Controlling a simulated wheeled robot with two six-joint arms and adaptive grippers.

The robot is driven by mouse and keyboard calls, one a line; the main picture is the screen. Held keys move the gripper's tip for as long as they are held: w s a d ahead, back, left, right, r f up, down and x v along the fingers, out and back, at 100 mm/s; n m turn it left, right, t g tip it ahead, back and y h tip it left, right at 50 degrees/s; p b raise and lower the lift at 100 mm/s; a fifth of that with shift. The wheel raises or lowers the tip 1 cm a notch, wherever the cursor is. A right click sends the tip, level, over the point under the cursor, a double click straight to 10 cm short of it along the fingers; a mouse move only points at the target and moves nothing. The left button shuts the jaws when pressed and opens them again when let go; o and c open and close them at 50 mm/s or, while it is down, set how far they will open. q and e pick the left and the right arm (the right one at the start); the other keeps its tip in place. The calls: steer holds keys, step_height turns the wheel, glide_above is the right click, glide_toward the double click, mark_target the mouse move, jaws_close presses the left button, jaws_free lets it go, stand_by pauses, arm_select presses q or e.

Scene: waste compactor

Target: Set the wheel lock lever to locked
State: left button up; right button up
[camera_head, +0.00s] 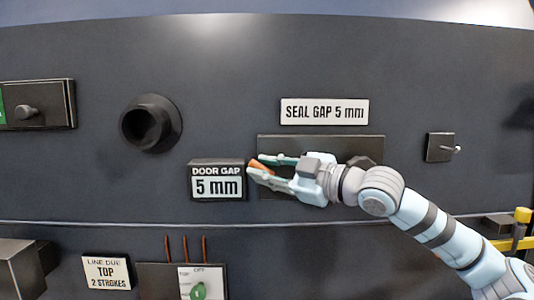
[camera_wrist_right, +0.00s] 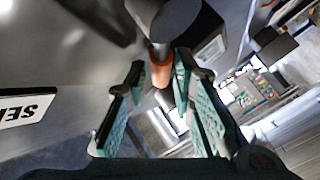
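My right gripper (camera_head: 256,165) is in front of the dark wall panel, just right of the DOOR GAP 5 mm sign (camera_head: 217,180). An orange-tipped handle (camera_head: 261,167), perhaps the wheel lock lever, lies between its spread fingers. In the right wrist view the orange tip (camera_wrist_right: 161,74) sits between the green finger pads, with gaps visible at the sides. The handle joins a dark round part (camera_wrist_right: 185,22). No label names this handle, and locked or unlocked markings cannot be read. The right gripper and wrist cover part of a dark plate (camera_head: 330,142). My left gripper is out of view.
A SEAL GAP 5 mm sign (camera_head: 324,112) is above the plate. A dark round socket (camera_head: 150,123) protrudes at left. A small knob (camera_head: 441,147) is at right. Below a thin rail are a LINE DUE sign (camera_head: 106,272) and a switch panel (camera_head: 182,279). A yellow bar (camera_head: 513,242) is lower right.

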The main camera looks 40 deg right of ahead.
steer(key=shift+w+f, duration=0.15)
steer(key=shift+w, duration=0.1)
jaws_close()
